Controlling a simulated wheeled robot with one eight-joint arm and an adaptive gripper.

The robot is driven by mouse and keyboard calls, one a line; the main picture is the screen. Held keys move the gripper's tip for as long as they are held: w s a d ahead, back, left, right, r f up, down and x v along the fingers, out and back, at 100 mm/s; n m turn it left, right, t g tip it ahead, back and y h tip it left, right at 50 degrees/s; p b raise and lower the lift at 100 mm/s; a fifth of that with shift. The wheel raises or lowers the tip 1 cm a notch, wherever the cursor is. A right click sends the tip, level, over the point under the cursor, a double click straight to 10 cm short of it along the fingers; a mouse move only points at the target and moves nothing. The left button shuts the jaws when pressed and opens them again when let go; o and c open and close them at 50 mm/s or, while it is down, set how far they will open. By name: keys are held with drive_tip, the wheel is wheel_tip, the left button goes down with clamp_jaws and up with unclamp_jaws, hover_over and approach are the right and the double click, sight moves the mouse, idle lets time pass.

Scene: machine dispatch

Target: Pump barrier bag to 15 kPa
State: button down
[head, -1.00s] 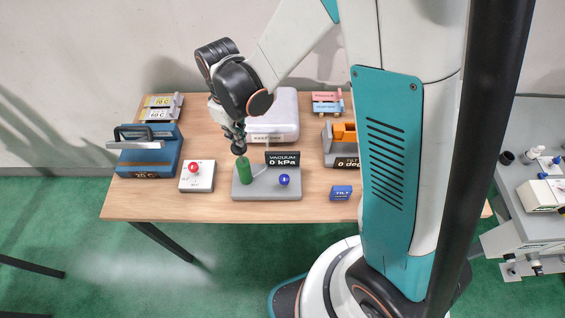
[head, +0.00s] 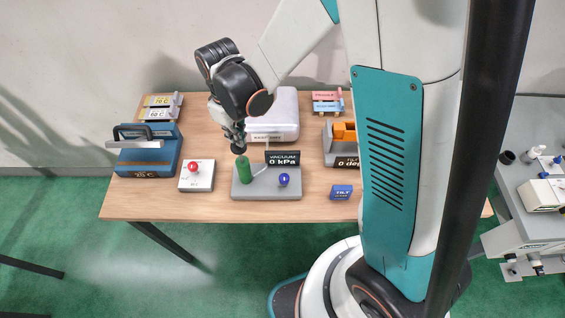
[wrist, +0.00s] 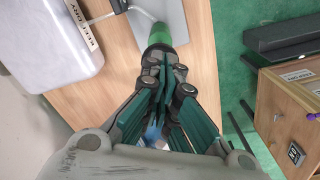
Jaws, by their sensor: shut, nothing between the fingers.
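The vacuum pump unit is a grey base (head: 262,192) on the table with a green cylinder (head: 244,172), a blue knob (head: 284,180) and a black display (head: 282,158) reading "VACUUM 0 kPa". A dark cap tops the green cylinder, which also shows in the wrist view (wrist: 160,34). My gripper (head: 238,145) is shut and empty, pointing down at the cylinder's top. In the wrist view its closed fingertips (wrist: 158,52) overlap the dark cap; I cannot tell whether they touch it. A whitish case (head: 284,108) stands behind the unit. I cannot make out a barrier bag.
A blue box with a handle (head: 150,160) and a white box with a red button (head: 197,175) stand to the left. A grey-and-orange tilt fixture (head: 343,142) and a blue "TILT" block (head: 341,192) are to the right. The table's front strip is clear.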

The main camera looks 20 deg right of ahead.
drive_tip(key=shift+f+b, duration=1.8)
drive_tip(key=shift+f, duration=0.15)
drive_tip(key=shift+r, duration=0.25)
drive_tip(key=shift+r+p, duration=2.2)
drive_tip(key=shift+r, duration=1.2)
drive_tip(key=shift+d, duration=0.1)
